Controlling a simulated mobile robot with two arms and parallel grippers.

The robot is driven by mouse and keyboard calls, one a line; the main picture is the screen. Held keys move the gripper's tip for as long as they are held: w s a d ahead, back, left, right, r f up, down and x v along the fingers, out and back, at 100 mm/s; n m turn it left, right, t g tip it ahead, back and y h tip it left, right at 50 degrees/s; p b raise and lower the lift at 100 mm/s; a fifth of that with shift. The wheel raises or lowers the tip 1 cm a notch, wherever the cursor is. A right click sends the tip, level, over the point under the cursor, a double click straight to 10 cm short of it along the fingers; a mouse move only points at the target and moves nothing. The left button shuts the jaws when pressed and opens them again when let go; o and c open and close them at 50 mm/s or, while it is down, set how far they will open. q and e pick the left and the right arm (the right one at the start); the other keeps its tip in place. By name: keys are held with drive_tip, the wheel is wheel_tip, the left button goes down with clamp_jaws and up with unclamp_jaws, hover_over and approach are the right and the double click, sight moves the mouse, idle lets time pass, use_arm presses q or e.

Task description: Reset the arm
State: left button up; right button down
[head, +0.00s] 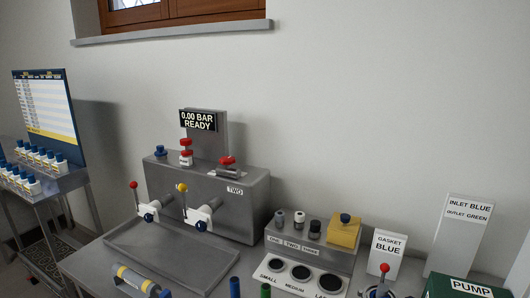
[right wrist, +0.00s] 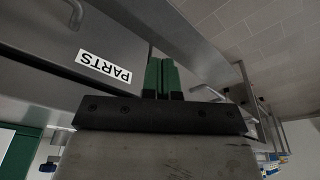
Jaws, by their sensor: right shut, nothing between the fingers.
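My right gripper (right wrist: 161,64) shows in the right wrist view. Its two green fingers are together, with nothing between them. Beyond it is a grey metal front with a white PARTS label (right wrist: 104,67), seen tilted. The gripper looks clear of that front, though the gap is hard to judge. Neither arm nor gripper shows in the head view. My left gripper is in neither view.
In the head view, a bench holds a grey unit (head: 235,205) with levers, a display reading "0.00 BAR READY" (head: 198,120), a shallow tray (head: 165,262), a parts stand (head: 310,252) and a green PUMP box (head: 465,288). A bottle rack (head: 40,180) stands left. The right wrist view shows handles (right wrist: 75,14).

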drive_tip(key=s+f+g+b, duration=0.1)
drive_tip(key=s+f+b, duration=0.35)
drive_tip(key=f, duration=1.35)
drive_tip(key=s+d+f+b, duration=0.1)
drive_tip(key=s+d+f, duration=0.2)
drive_tip(key=s+f, duration=0.9)
drive_tip(key=shift+s+f+g, duration=0.4)
drive_tip(key=shift+s, duration=0.6)
drive_tip(key=shift+d, duration=0.1)
drive_tip(key=c, duration=1.8)
unclamp_jaws()
